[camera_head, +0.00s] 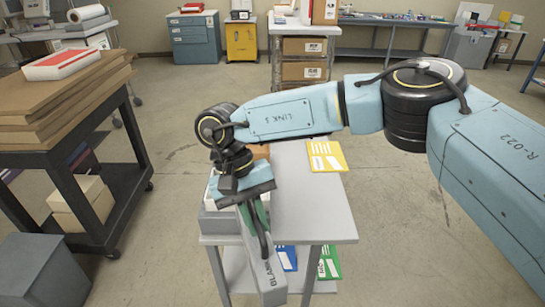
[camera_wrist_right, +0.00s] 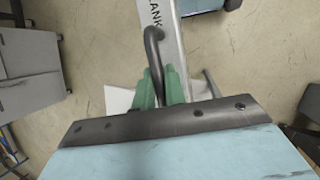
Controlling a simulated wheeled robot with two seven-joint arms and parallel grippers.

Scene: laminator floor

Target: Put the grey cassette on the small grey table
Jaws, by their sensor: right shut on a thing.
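The grey cassette (camera_head: 270,275) is a long narrow block lettered "BLANK" with a dark loop handle. My right gripper (camera_head: 255,215) is shut on that handle, and the cassette hangs below it. The wrist view shows its green fingers (camera_wrist_right: 160,88) around the handle, with the cassette (camera_wrist_right: 170,25) beyond. The small grey table (camera_head: 315,215) stands under and behind my right gripper. The cassette overlaps the table's front left edge in the head view; I cannot tell whether they touch. My left gripper is out of view.
A yellow card (camera_head: 327,156) lies at the table's back. A grey tray (camera_head: 215,222) at its left side is partly hidden by my gripper. Blue and green packets (camera_head: 328,263) lie on the lower shelf. A dark cart (camera_head: 120,190) with stacked boards stands left. The table's right part is clear.

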